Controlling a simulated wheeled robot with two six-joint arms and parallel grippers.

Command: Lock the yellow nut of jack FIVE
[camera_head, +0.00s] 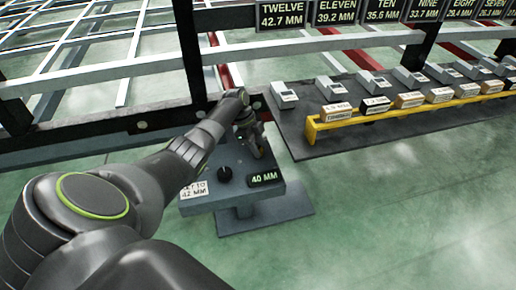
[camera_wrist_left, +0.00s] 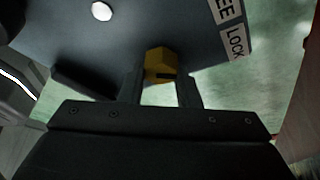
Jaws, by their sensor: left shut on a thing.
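The yellow nut (camera_wrist_left: 160,62) shows in the left wrist view, between the two dark fingers of my left gripper (camera_wrist_left: 160,86). The fingers are shut on its sides. A dark slot or mark shows on the nut's lower face. Above it is a dark plate (camera_wrist_left: 130,40) with a partly cut-off label ending in "EE" and a "LOCK" label (camera_wrist_left: 236,41). In the head view my left gripper (camera_head: 257,147) points down at the back of a small grey stand (camera_head: 225,168); the nut is hidden there. My right gripper is in neither view.
The stand carries a black knob (camera_head: 224,174), a "40 MM" display (camera_head: 265,178) and a "SET TO 42 MM" label (camera_head: 194,189). A dark table (camera_head: 300,148) with gauges and a yellow rack (camera_head: 313,131) of labelled blocks lies right. Chassis beams run behind. The front-right floor is clear.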

